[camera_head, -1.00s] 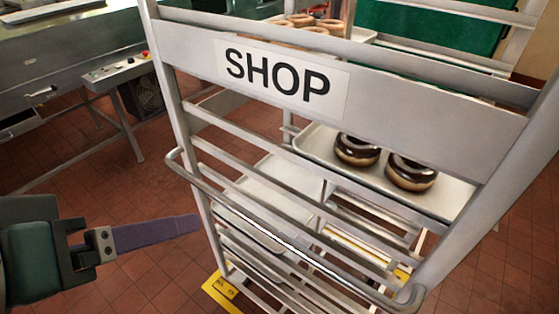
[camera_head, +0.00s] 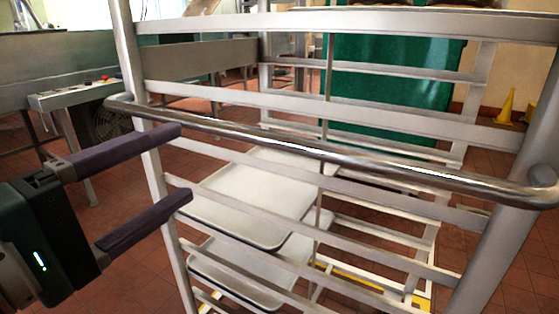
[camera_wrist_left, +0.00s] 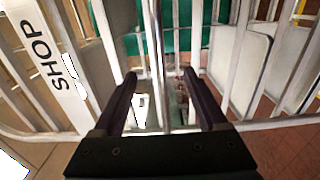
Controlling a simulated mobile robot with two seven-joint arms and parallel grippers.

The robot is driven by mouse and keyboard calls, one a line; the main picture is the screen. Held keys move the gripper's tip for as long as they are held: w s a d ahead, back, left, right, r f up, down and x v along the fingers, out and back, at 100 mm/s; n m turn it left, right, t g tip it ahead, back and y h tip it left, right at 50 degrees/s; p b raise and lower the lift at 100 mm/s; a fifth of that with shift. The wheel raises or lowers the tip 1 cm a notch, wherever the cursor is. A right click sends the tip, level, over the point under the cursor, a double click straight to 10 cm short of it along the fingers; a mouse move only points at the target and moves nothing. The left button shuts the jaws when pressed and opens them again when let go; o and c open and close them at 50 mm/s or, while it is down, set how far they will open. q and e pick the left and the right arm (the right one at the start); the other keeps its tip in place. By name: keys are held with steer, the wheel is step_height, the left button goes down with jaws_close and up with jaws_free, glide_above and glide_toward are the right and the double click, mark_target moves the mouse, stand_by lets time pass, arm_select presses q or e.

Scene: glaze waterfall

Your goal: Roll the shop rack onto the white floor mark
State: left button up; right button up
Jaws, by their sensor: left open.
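The shop rack (camera_head: 330,105) is a grey metal frame filling most of the head view, with a horizontal tubular push handle (camera_head: 330,152) across its near side. Its SHOP sign (camera_wrist_left: 48,58) shows at the left of the left wrist view. My left gripper (camera_head: 187,162) is open and empty at the left end of the handle, its two dark fingers reaching toward the rack. In the left wrist view the bar (camera_wrist_left: 155,50) runs upright between the fingers in the picture; whether it lies within their grasp I cannot tell. I cannot clearly pick out the white floor mark. My right gripper is out of view.
Light trays (camera_head: 250,195) sit on the rack's lower levels. A steel machine with a control panel (camera_head: 85,93) stands at the left. A green bin (camera_head: 390,85) is behind the rack, and a yellow cone (camera_head: 506,105) stands at the far right. Red tiled floor shows around the rack.

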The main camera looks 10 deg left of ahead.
mark_target(234, 135)
arm_select(q)
steer(key=b+x, duration=0.3)
steer(key=x, duration=0.4)
steer(key=shift+w+d+f, duration=0.1)
steer(key=shift+w+f, duration=0.05)
steer(key=shift+w, duration=0.05)
steer(key=x, duration=0.4)
steer(key=shift+w, duration=0.15)
jaws_close()
stand_by(1.1)
